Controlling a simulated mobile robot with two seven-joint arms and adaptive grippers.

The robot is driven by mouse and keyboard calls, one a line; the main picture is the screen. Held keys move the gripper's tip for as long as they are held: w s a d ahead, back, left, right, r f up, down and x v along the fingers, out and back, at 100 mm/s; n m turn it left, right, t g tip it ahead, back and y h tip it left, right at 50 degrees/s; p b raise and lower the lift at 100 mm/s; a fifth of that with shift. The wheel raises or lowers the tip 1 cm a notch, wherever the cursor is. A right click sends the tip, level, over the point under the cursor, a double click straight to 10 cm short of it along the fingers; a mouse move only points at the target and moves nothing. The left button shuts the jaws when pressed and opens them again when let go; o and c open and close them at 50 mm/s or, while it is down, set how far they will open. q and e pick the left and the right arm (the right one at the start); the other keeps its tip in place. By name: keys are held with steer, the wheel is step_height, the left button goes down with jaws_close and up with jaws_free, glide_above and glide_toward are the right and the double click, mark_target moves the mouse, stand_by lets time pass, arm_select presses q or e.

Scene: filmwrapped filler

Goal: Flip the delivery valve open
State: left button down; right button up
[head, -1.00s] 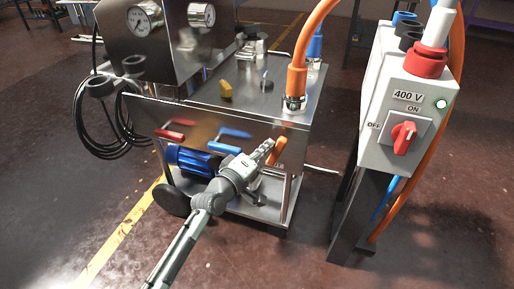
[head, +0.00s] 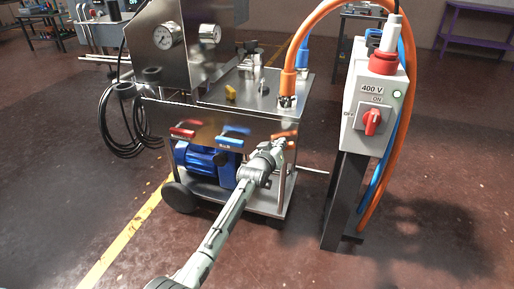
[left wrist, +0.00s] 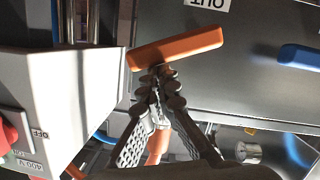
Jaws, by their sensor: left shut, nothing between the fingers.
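The delivery valve's orange lever (head: 287,133) is at the right end of the machine's front panel, close to level like the blue lever beside it. In the left wrist view the orange lever (left wrist: 178,47) lies across the panel near an upside-down "OUT" label (left wrist: 208,3). My left gripper (head: 279,147) is just below the lever in the head view. In the left wrist view its fingertips (left wrist: 160,83) are shut and empty, right beside the lever; whether they touch it I cannot tell. The lever's pivot is not clearly visible. My right gripper is out of view.
A blue lever (head: 230,142) and a red lever (head: 188,132) sit left on the same panel. The 400 V switch box (head: 372,110) stands close on the right, with an orange hose (head: 404,150) behind it. The floor in front is clear.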

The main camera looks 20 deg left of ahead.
mark_target(286, 149)
arm_select(q)
steer(key=shift+w+d+f+m, duration=0.1)
steer(key=shift+d+f+m, duration=0.25)
steer(key=shift+f, duration=0.2)
steer(key=shift+d+f+m, duration=0.25)
steer(key=shift+d+f, duration=0.15)
steer(key=shift+f, duration=0.15)
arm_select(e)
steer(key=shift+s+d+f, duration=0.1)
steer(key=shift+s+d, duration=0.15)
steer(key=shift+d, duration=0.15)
arm_select(q)
steer(key=shift+d+f, duration=0.1)
steer(key=shift+f, duration=0.1)
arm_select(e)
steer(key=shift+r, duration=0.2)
arm_select(q)
steer(key=shift+r, duration=0.1)
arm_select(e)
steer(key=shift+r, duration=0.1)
